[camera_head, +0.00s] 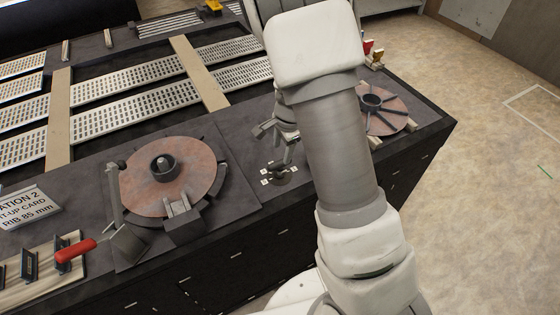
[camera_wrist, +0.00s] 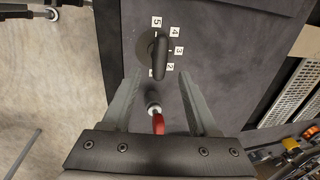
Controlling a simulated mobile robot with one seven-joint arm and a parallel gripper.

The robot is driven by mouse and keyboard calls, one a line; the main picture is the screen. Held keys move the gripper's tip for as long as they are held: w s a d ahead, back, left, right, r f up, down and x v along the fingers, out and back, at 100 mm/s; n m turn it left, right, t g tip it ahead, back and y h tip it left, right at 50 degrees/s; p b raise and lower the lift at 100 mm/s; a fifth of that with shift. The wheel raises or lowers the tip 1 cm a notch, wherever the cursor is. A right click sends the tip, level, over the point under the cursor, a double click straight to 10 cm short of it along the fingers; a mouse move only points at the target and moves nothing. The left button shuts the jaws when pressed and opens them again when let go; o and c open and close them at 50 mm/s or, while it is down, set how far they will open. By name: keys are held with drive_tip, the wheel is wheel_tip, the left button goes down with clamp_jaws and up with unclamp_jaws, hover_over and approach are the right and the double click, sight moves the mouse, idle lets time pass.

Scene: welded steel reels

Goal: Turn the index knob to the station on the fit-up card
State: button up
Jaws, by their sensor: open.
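The index knob (camera_wrist: 158,58) is a dark bar-shaped knob on the bench top, in the wrist view. White labels 5, 4, 3 and 2 curve from its top end round its right side. The bar lies nearly up and down the picture, with a small white mark at its top end near 5. My gripper (camera_wrist: 160,76) is open, its fingers on either side of the knob's lower end; I cannot tell the height gap. In the head view my gripper (camera_head: 276,148) is above the knob's labels (camera_head: 278,177). The fit-up card (camera_head: 29,209) reads station 2, rib 85 mm, partly cut off.
A reddish disc with a hub (camera_head: 172,172) sits left of the knob, with a post and block beside it. A reel (camera_head: 382,110) stands to the right, behind my arm. A red-handled tool (camera_head: 76,250) lies front left. Perforated slats (camera_head: 130,108) fill the back.

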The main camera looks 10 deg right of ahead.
sight(280, 162)
drive_tip(key=f, duration=0.4)
drive_tip(key=w+f, duration=0.1)
drive_tip(key=f, duration=0.1)
drive_tip(key=shift+w+a+f, duration=0.1)
drive_tip(key=shift+a+f, duration=0.05)
drive_tip(key=shift+f, duration=0.1)
clamp_jaws()
